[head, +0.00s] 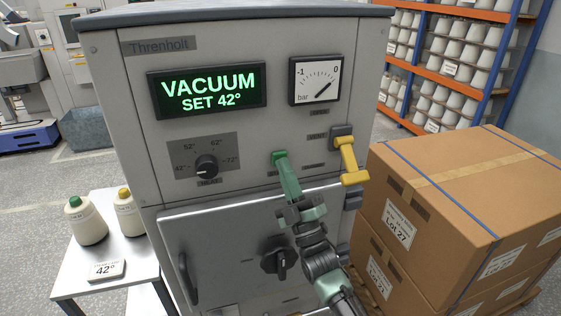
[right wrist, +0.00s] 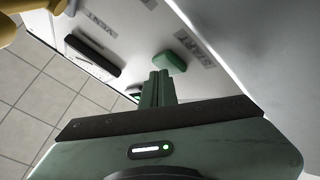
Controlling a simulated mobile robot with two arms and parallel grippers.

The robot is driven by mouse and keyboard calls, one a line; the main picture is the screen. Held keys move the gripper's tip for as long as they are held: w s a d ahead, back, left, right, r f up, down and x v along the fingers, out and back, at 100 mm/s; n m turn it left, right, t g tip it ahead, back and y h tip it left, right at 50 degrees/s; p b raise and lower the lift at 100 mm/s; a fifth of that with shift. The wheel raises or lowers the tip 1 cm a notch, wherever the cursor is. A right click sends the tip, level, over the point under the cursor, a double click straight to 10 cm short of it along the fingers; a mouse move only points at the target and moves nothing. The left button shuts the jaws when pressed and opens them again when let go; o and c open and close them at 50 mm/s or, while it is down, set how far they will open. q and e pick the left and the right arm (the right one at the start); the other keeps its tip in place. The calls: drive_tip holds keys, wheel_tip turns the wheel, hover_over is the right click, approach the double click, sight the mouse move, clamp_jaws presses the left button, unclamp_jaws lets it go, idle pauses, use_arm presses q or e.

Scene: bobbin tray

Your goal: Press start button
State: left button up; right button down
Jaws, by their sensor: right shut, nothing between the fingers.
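The machine's green start button (head: 279,156) sits on the front panel below the gauge. In the right wrist view the green button (right wrist: 170,62) lies just beyond my fingertips, beside a START label (right wrist: 195,46). My right gripper (head: 286,176) is in front of the panel with its green fingers together and empty. It also shows in the right wrist view (right wrist: 158,76), its tips very close to the button's lower left edge. I cannot tell whether they touch. The display (head: 207,91) reads "VACUUM SET 42°". My left gripper is not in view.
A yellow vent lever (head: 352,163) sticks out close to the right of my gripper. The temperature knob (head: 206,166) is to the left, and a gauge (head: 316,81) is above. Stacked cardboard boxes (head: 455,180) stand at right. A side table (head: 75,262) holds thread cones and a 42° card.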

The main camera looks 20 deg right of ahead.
drive_tip(key=shift+w, duration=0.2)
drive_tip(key=shift+s, duration=0.2)
drive_tip(key=shift+s+p, duration=0.35)
drive_tip(key=shift+s, duration=0.35)
drive_tip(key=s+p, duration=0.2)
drive_tip(key=s, duration=0.3)
drive_tip(key=shift+d, duration=0.15)
drive_tip(key=shift+f, duration=0.1)
idle(0.6)
